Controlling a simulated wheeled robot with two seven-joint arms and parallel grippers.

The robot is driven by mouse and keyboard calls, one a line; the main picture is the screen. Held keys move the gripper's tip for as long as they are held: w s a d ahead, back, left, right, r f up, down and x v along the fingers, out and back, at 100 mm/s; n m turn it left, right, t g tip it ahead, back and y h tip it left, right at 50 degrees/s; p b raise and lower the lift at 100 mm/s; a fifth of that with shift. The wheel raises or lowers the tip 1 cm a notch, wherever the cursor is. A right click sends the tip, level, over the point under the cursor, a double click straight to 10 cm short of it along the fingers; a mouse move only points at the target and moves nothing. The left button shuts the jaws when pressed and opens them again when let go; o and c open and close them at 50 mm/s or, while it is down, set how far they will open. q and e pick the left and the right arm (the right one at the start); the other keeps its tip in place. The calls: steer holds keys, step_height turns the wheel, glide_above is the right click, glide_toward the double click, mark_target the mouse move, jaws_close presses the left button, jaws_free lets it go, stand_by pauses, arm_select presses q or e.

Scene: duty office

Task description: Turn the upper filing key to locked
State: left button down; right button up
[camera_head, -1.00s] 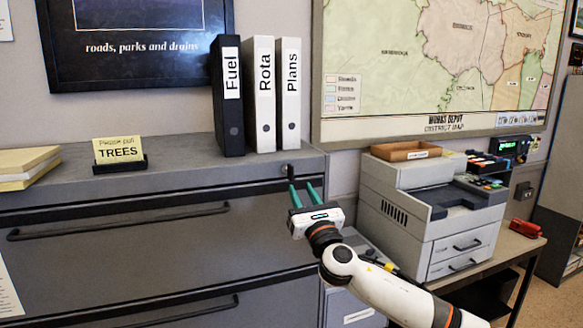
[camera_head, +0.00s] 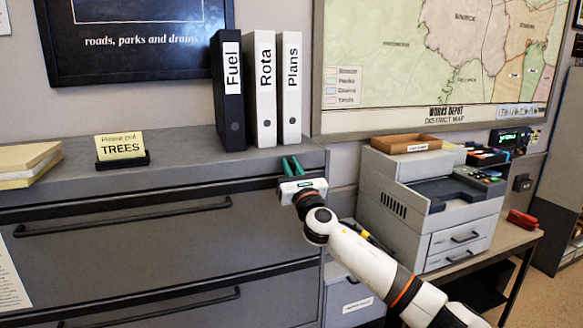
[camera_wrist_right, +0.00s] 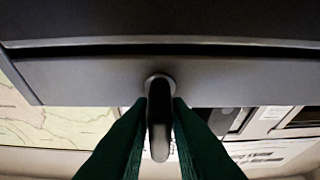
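The upper filing key (camera_wrist_right: 159,125) is a dark key in a round collar on the grey cabinet front (camera_wrist_right: 90,75), seen in the right wrist view. Its bow stands upright in that picture, between the two green fingers. My right gripper (camera_head: 291,165) is at the top right corner of the filing cabinet (camera_head: 130,205). Its fingers lie close against both sides of the key, and it also shows in the right wrist view (camera_wrist_right: 160,112). In the head view the fingers hide the key. My left gripper is not in view.
Fuel (camera_head: 229,95), Rota (camera_head: 262,90) and Plans (camera_head: 290,90) binders stand on the cabinet top just behind my gripper. A TREES card (camera_head: 121,146) stands farther left. A printer (camera_head: 400,200) on a side table is close to the right of my arm.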

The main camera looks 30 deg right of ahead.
jaws_close()
steer(key=shift+m+h, duration=0.4)
steer(key=shift+m, duration=0.1)
steer(key=m+h, duration=0.1)
steer(key=m, duration=0.1)
steer(key=m+g+h, duration=0.1)
steer(key=m, duration=0.2)
steer(key=shift+h, duration=0.3)
steer(key=m+g+h, duration=0.1)
steer(key=m, duration=0.2)
steer(key=m+g+h, duration=0.1)
steer(key=m, duration=0.2)
steer(key=shift+d+m+p, duration=0.1)
steer(key=shift+m+p, duration=0.2)
steer(key=m+g, duration=0.1)
steer(key=m, duration=0.1)
steer(key=m+g+p, duration=0.1)
steer(key=m, duration=0.2)
steer(key=shift+h, duration=0.3)
steer(key=shift+d+f+m+g+p, duration=0.1)
steer(key=shift+m+g+p, duration=0.5)
steer(key=shift+m, duration=0.6)
steer(key=shift+f+m+g+p, duration=0.1)
steer(key=shift+m+g+p, duration=0.45)
steer(key=shift+m, duration=0.65)
